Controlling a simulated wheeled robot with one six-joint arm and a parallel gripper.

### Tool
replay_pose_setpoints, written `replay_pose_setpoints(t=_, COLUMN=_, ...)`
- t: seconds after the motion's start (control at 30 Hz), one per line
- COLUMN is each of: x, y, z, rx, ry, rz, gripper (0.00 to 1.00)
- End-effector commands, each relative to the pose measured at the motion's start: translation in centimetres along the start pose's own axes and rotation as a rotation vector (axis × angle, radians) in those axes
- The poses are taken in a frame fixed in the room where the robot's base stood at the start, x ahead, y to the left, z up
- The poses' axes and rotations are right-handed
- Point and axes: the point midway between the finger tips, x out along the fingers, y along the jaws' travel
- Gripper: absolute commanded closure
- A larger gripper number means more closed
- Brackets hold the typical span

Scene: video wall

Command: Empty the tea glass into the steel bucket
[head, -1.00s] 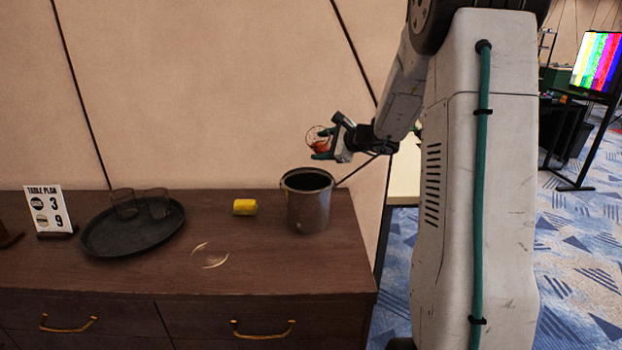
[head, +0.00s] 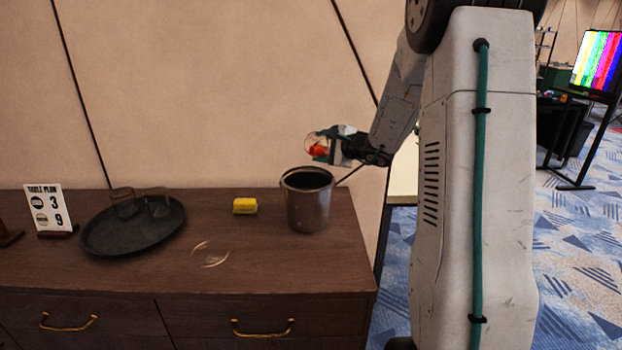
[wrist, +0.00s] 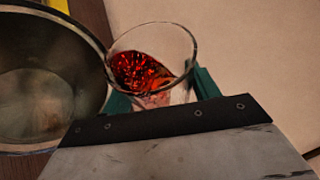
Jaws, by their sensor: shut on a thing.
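The tea glass (head: 316,147) is clear with red-amber tea in it. My gripper (head: 324,146) is shut on it and holds it tilted in the air, above the bucket's rim. In the wrist view the glass (wrist: 152,62) sits between the green fingertips (wrist: 160,93), with tea lying toward its mouth on the left side. The steel bucket (head: 308,205) stands upright on the dark wooden sideboard. In the wrist view the bucket (wrist: 45,95) is left of the glass, and its visible inside shows no clear tea.
A yellow sponge (head: 245,206) lies left of the bucket on the sideboard (head: 270,260). A dark round tray (head: 130,243) with two empty glasses is farther left, beside a table plan card (head: 48,208). The wall (head: 230,90) is close behind.

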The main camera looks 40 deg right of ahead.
Motion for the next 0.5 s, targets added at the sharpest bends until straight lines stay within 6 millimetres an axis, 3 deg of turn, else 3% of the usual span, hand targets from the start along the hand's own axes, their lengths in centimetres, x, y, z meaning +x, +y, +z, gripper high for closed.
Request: replay_pose_setpoints(t=0.5, x=-0.21, y=-0.44, z=0.39, rx=-0.131, ry=0.016, rz=-0.057, gripper=0.73)
